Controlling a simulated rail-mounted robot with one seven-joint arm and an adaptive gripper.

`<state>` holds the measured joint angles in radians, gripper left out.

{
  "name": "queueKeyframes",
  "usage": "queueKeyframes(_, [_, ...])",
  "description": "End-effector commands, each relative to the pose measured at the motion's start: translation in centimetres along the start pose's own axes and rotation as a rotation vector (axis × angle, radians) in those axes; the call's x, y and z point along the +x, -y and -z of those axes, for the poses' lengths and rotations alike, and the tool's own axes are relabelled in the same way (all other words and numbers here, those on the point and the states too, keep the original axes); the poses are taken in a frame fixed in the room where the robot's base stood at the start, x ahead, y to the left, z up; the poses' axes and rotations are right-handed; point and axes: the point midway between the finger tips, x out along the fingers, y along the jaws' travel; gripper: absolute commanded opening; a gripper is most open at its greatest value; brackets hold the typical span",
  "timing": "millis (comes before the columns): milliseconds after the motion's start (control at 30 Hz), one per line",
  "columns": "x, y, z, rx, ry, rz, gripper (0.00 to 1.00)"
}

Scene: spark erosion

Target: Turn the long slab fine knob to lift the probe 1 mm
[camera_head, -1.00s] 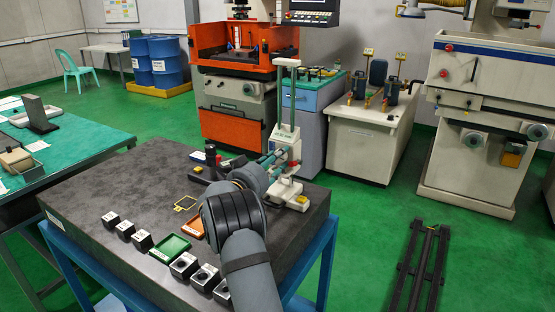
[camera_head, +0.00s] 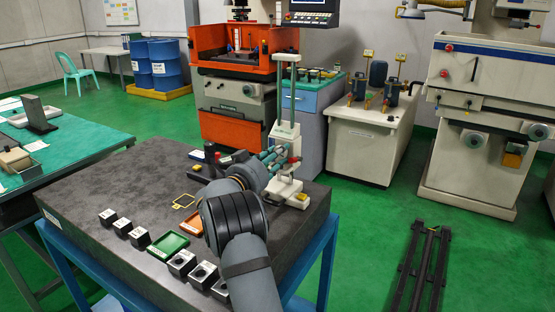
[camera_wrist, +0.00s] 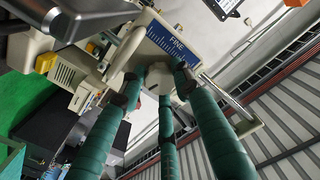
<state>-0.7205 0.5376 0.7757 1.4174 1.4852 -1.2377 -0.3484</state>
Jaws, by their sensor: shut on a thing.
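The height gauge (camera_head: 284,131) stands upright at the back right of the dark granite plate, with two posts and a cream base. In the wrist view its cream carriage carries a blue FINE scale plate (camera_wrist: 174,42). The pale fine knob (camera_wrist: 158,76) shows just below that plate, between my green fingertips. My gripper (camera_head: 280,158) is shut on this knob, with fingers on both sides and one below it in the picture. The fingers hide much of the knob. A metal rod (camera_wrist: 224,96) shows right of the fingers; I cannot tell whether it is the probe.
The granite plate (camera_head: 110,185) carries black blocks (camera_head: 122,226), a green tray (camera_head: 169,245), an orange tray (camera_head: 188,225) and a yellow frame (camera_head: 184,201). Several pale-topped blocks (camera_head: 203,273) line the front edge near my arm. The plate's left middle is clear.

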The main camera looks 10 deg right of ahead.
Motion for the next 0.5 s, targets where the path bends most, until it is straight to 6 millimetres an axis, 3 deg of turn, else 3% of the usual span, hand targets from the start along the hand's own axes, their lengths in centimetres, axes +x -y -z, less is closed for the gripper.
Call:
queueKeyframes(67, [-0.08, -0.04, -0.48, -0.001, 0.011, -0.001, 0.06])
queueKeyframes(100, [-0.08, -0.04, -0.49, -0.002, 0.011, -0.001, 0.32])
queueKeyframes(233, [-0.08, -0.04, -0.46, -0.002, 0.011, -0.001, 0.4])
queueKeyframes(500, [-0.11, 0.0, -0.24, -0.002, 0.006, 0.0, 0.4])
